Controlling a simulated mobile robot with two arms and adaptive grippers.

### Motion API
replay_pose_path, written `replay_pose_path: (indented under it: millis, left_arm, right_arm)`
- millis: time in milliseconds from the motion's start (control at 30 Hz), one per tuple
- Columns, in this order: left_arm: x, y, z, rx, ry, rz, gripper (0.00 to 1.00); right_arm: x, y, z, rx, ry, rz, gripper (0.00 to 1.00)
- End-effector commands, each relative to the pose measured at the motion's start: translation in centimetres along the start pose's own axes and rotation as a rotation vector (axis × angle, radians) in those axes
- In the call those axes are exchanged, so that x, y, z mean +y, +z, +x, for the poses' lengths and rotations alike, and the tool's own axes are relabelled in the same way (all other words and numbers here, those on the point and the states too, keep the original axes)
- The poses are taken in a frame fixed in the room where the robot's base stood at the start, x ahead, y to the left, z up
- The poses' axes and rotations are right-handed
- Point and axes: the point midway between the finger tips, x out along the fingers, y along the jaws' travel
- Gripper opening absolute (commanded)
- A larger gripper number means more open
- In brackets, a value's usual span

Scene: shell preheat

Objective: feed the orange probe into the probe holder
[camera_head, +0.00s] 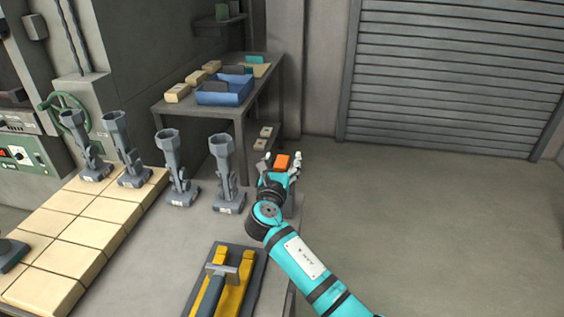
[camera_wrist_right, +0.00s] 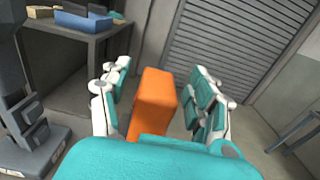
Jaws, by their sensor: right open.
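The orange probe (camera_head: 282,161) shows as a small orange block at my right gripper in the head view. In the right wrist view the orange probe (camera_wrist_right: 153,103) stands between the two fingers, with a gap visible on each side. My right gripper (camera_head: 280,168) is open around it, near the right edge of the bench. The gripper's fingers also show in the wrist view (camera_wrist_right: 160,95). The probe's lower part is hidden by my gripper. Several grey funnel-topped stands, one of them nearest the gripper (camera_head: 225,172), stand on the bench; which one is the probe holder I cannot tell. My left gripper is not in view.
Cream blocks (camera_head: 62,228) cover the left of the bench. A tray with yellow pieces and a grey handled tool (camera_head: 232,272) lies at the front. A side table with a blue bin (camera_head: 224,92) stands behind. The floor at right (camera_head: 430,220) is clear.

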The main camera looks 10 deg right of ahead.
Motion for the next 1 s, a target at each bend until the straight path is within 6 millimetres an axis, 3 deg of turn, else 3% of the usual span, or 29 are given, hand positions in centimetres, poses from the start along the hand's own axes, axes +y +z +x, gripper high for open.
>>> replay_pose_path:
  millis: [267, 700, 1000]
  left_arm:
    - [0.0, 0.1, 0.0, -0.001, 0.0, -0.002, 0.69]
    - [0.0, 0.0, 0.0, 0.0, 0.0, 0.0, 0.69]
    - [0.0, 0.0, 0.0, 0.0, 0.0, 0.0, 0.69]
  right_arm:
    - [0.1, -0.2, -1.7, 0.002, 0.002, 0.0, 0.61]
    - [0.0, -0.1, -10.3, 0.001, 0.001, 0.0, 0.61]
    - [0.0, 0.0, -12.0, 0.0, 0.0, 0.0, 0.61]
